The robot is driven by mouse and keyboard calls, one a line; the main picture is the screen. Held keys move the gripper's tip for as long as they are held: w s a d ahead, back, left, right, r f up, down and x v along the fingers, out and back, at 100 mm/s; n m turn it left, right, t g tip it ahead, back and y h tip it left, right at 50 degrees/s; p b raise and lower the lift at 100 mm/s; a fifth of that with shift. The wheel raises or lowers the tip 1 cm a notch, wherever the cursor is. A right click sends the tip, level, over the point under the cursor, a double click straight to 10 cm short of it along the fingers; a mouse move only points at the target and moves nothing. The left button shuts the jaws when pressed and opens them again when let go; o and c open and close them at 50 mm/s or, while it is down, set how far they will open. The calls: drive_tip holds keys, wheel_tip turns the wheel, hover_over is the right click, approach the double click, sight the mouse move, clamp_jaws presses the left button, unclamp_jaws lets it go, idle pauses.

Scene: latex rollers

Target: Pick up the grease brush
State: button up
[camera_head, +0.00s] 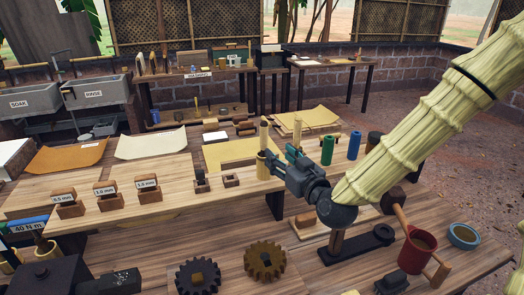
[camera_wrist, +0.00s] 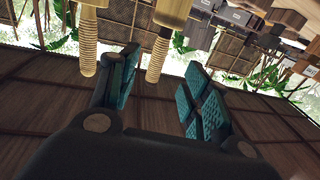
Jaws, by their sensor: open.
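No thing can be surely picked out as the grease brush. Two upright pale wooden rods (camera_head: 264,134) (camera_head: 297,131) stand near my gripper (camera_head: 278,156), one rising from a bamboo cup (camera_head: 262,169). Two wooden handles with ridged ends (camera_wrist: 89,45) (camera_wrist: 160,55) show in the wrist view by the open teal fingers of my gripper (camera_wrist: 162,88). The right handle appears between the fingers, which are not closed on it. A red mug (camera_head: 413,258) with brown contents stands at the right, with a wooden stick (camera_head: 402,219) at its rim.
Gears (camera_head: 264,262) lie on the front bench. Labelled blocks (camera_head: 106,196) stand in a row on the left. Green (camera_head: 327,150) and blue (camera_head: 354,145) cylinders stand behind my arm.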

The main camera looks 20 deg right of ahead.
sight(266, 142)
drive_tip(key=w, duration=0.3)
drive_tip(key=w+p, duration=0.1)
drive_tip(key=shift+w+a, duration=0.35)
drive_tip(key=shift+a, duration=0.05)
drive_tip(key=shift+w+a+r+p, duration=0.15)
drive_tip(key=shift+w+r+p, duration=0.1)
drive_tip(key=shift+w+p, duration=0.3)
drive_tip(key=shift+w+a+p, duration=0.2)
drive_tip(key=shift+w+p, duration=0.15)
drive_tip(key=shift+w, duration=0.7)
drive_tip(key=shift+w+a+p, duration=0.15)
drive_tip(key=shift+w+p, duration=0.15)
drive_tip(key=shift+w, duration=0.75)
drive_tip(key=c, duration=1)
